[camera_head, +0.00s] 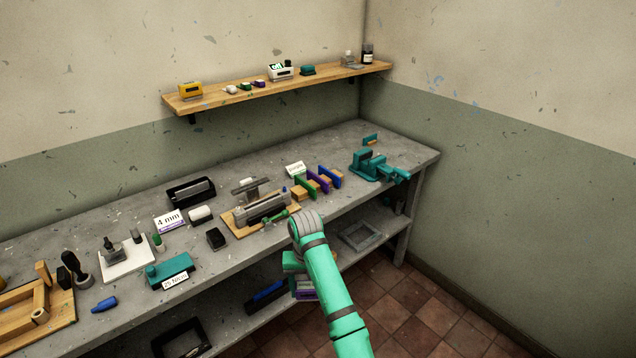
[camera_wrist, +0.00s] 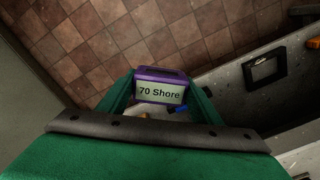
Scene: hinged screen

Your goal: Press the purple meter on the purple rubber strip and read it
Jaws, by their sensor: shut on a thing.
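The purple meter (camera_wrist: 160,88) is between my green fingers in the wrist view, and its pale display reads "70 Shore". My gripper (camera_wrist: 160,98) is shut on it. In the head view the meter (camera_head: 304,288) is partly hidden beside my arm, in front of the bench edge. The purple rubber strip (camera_head: 318,181) stands in a wooden rack on the bench, between a green strip and a blue strip. The meter is apart from that strip.
A teal vise (camera_head: 378,167) stands right of the rack, and a wooden fixture with a metal block (camera_head: 262,208) is to its left. A small white card (camera_head: 295,170) stands behind the strips. Below, the lower shelf holds a grey frame (camera_head: 362,236).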

